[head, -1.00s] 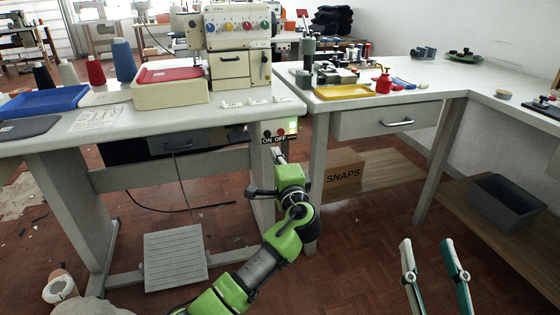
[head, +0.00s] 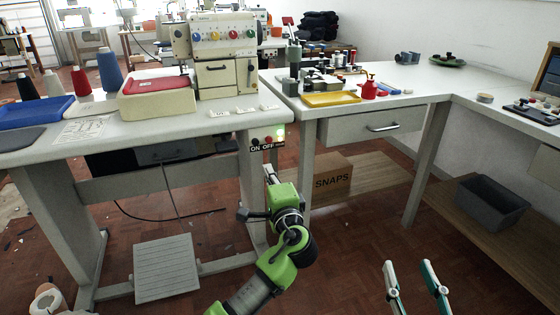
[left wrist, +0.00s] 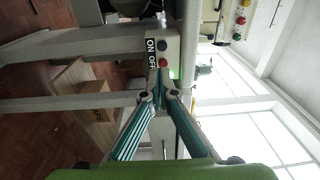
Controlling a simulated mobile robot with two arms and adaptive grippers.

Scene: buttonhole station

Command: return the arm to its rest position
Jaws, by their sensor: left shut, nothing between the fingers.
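My left gripper (head: 268,172) is at the end of the green arm in the middle of the head view, just below the switch box (head: 257,144) on the sewing table's leg. A gap shows between gripper and box. In the left wrist view its fingers (left wrist: 160,78) are shut together at the tips with nothing between them. The ON/OFF box (left wrist: 156,44) with a red button and a lit green lamp lies beyond the tips. My right gripper (head: 409,272) is at the bottom right, its two teal fingers apart and empty over the floor.
The sewing table (head: 130,130) carries a machine (head: 222,50), a red-topped box and thread cones. A second table (head: 430,82) with a drawer (head: 375,125) stands to the right. Below are a foot pedal (head: 167,266), a SNAPS carton (head: 333,178) and a grey bin (head: 491,202).

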